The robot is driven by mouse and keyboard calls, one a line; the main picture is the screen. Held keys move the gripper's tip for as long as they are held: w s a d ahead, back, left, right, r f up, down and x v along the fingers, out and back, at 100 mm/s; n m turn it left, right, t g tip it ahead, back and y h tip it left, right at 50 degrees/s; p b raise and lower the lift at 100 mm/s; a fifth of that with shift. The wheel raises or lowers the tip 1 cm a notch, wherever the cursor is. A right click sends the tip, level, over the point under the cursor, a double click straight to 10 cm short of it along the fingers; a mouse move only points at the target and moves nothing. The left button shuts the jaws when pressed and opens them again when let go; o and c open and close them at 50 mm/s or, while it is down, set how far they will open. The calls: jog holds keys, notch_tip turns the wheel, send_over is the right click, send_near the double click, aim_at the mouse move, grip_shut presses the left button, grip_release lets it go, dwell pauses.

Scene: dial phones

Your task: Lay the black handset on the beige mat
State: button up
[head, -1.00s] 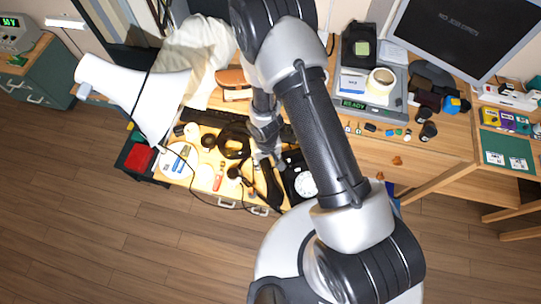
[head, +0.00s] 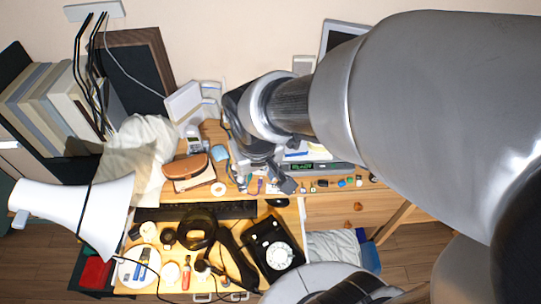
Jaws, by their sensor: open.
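The black handset (head: 238,260) lies on the light wooden surface, just left of the black dial phone (head: 264,234) with its white dial. My gripper (head: 287,184) is open and empty. In the picture it is above and beyond the phone and handset, near the small items in front of the grey device, and apart from the handset. I cannot make out a beige mat; my arm covers much of the right side.
A black ring-shaped object (head: 198,229), a keyboard (head: 230,210), a red screwdriver (head: 186,272) and a white round plate (head: 128,272) crowd the surface left of the handset. A white megaphone (head: 80,208) stands at left. A brown case (head: 190,172) lies behind.

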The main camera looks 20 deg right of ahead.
jog(key=s+d+r+t, duration=0.1)
jog(key=s+r, duration=0.6)
jog(key=s, duration=0.4)
jog(key=shift+s+d+r+y, duration=0.2)
jog(key=shift+s+r+y, duration=0.05)
jog(key=shift+s+y, duration=0.1)
